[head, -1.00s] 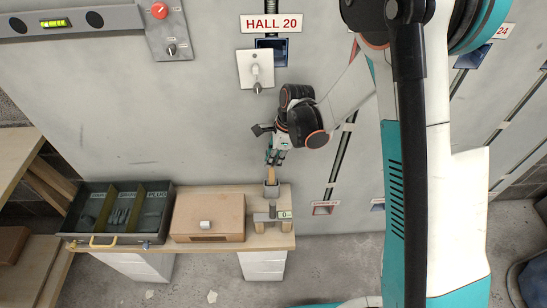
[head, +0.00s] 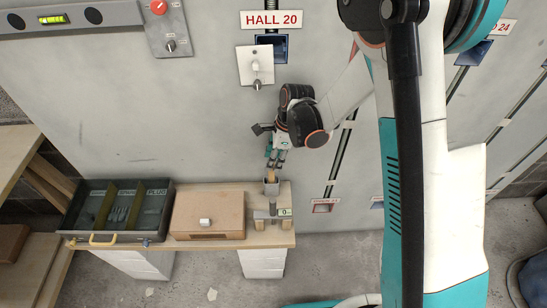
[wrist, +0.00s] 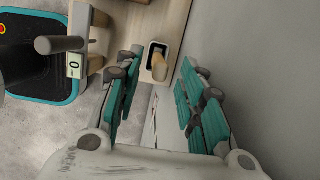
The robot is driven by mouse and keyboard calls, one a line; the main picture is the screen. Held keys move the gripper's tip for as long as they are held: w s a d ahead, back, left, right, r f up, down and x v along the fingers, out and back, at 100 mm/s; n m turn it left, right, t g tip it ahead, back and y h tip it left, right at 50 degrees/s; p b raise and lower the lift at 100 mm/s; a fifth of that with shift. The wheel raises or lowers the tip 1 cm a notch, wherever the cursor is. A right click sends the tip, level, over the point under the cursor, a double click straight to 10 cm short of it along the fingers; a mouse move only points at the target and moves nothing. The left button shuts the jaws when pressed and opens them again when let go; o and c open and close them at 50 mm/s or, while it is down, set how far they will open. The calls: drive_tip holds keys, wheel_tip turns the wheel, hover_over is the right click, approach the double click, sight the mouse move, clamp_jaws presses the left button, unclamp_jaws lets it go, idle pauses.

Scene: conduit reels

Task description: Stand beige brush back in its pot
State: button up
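The beige brush (wrist: 160,68) stands in its pot, with its tan handle end showing above the rim; its lower part is hidden inside. The pot (head: 271,188) is a small grey square-mouthed holder at the right end of the wooden bench. In the wrist view, the pot's pale rim (wrist: 149,58) surrounds the brush, which leans slightly. My gripper (head: 276,160) is just above the pot in the head view. In the wrist view, its teal-padded fingers (wrist: 162,60) are spread apart on either side of the brush, with clear gaps and nothing held.
A grey gadget with a "0" label (head: 284,212) stands in front of the pot. A brown box (head: 208,216) and a compartmented dark tray (head: 92,211) lie to the left. The grey wall with the HALL 20 sign (head: 271,20) rises close behind my gripper.

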drive_tip(key=shift+r, duration=0.1)
drive_tip(key=v, duration=1.2)
drive_tip(key=s+d+r+n+t+h, duration=0.1)
drive_tip(key=s+d+r+n+t, duration=0.1)
drive_tip(key=s+d+r+n, duration=0.25)
drive_tip(key=s+d+r+n+t, duration=0.1)
drive_tip(key=s+d+r+n, duration=0.1)
drive_tip(key=s+r+n, duration=0.4)
drive_tip(key=s+d+r+n+t+h, duration=0.1)
drive_tip(key=s+d+r+n+t, duration=0.1)
drive_tip(key=s+d+n, duration=0.1)
drive_tip(key=s+d+r+n+t, duration=0.2)
drive_tip(key=s+d+n, duration=0.1)
drive_tip(key=s+n, duration=0.2)
drive_tip(key=shift+s+h, duration=0.4)
drive_tip(key=shift+s, duration=0.7)
drive_tip(key=shift+d+f, duration=0.1)
drive_tip(key=shift+d, duration=0.05)
